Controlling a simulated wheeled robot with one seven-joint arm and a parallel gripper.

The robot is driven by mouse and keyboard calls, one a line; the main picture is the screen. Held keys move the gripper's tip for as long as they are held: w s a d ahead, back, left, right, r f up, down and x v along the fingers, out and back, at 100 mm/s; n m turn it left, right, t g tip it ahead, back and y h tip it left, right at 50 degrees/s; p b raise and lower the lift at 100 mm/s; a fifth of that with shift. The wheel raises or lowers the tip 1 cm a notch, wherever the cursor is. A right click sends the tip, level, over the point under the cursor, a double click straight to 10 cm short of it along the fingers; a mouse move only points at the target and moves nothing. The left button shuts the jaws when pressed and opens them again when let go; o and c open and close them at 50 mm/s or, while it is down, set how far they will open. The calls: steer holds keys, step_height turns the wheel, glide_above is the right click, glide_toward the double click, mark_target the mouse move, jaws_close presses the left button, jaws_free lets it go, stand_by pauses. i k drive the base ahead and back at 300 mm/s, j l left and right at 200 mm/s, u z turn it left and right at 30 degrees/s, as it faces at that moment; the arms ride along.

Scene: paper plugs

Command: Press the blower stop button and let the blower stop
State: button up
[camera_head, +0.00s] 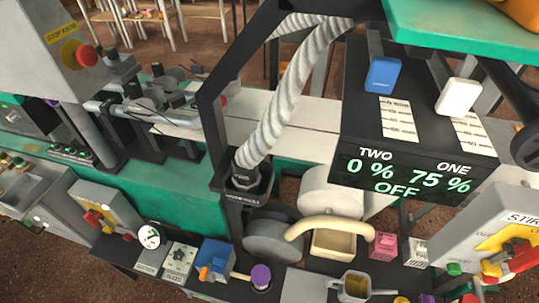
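No button in view carries a blower label that I can read, so I cannot tell which is the blower stop button. A larger red button (87,56) is on a grey box with a yellow stop label at the upper left. A ribbed white hose (284,98) runs down into a black holder. The dark display (405,172) reads TWO 0 %, ONE 75 % and OFF. I cannot make out my gripper.
Blue (383,74) and white (459,96) slider knobs stand above the display. A grey box with a red and yellow switch (505,257) is at right. A purple knob (261,276) and a blue block (215,258) crowd the lower ledge. Brown floor shows at lower left.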

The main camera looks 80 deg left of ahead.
mark_target(127, 237)
steer(key=u, duration=3.3)
